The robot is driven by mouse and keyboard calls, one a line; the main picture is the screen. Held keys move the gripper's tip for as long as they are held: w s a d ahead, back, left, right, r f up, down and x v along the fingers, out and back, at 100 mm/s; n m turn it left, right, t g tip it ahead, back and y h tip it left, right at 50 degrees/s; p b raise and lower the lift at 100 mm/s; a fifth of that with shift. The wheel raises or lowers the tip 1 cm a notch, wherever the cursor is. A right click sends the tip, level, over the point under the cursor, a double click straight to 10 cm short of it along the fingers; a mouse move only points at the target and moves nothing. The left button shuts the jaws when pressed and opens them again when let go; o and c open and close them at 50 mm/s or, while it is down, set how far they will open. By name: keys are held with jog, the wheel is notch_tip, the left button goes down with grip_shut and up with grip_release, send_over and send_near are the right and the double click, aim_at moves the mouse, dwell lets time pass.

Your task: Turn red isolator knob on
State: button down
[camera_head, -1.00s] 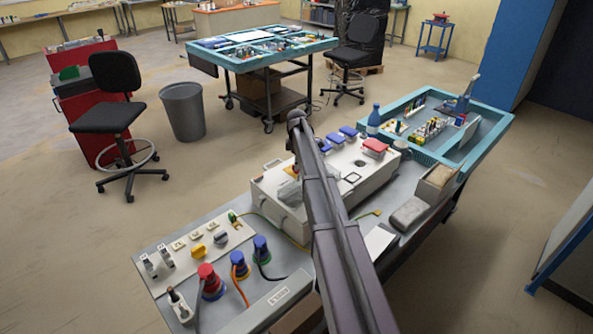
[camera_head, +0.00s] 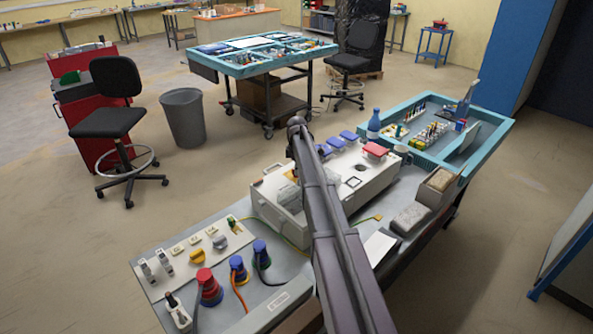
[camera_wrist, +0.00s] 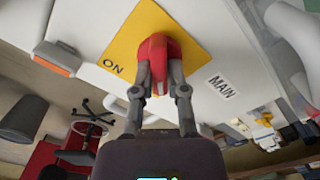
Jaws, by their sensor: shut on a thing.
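In the wrist view a red isolator knob (camera_wrist: 157,47) sits on a yellow plate (camera_wrist: 118,43) fixed to a pale box face (camera_wrist: 85,22). The black word ON is printed on the plate to the left of the knob. A MAIN label is on the box face to the right. My gripper (camera_wrist: 159,72) is shut on the knob, one finger on each side. The knob's exact angle is hard to read because the fingers cover part of it. In the head view my arm hides the knob and the gripper.
In the head view the pale box (camera_head: 275,203) stands on a grey bench. A panel (camera_head: 187,254) with switches is at front left, with red (camera_head: 208,288) and blue plugs nearby. A teal tray (camera_head: 490,140) holds small parts at right. A stool (camera_head: 110,125) and bin (camera_head: 183,115) stand behind.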

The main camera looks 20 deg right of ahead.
jog(key=shift+m, duration=0.3)
jog(key=m, duration=0.4)
jog(key=shift+w, duration=0.1)
jog(key=m, duration=0.4)
jog(key=shift+d+m, duration=0.15)
jog(key=shift+m, duration=0.25)
jog(key=m, duration=0.4)
jog(key=shift+d+m, duration=0.1)
jog(key=shift+m, duration=0.2)
jog(key=shift+d+m, duration=0.1)
jog(key=shift+m, duration=1.9)
jog(key=c, duration=0.7)
grip_release()
jog(key=shift+o, duration=0.2)
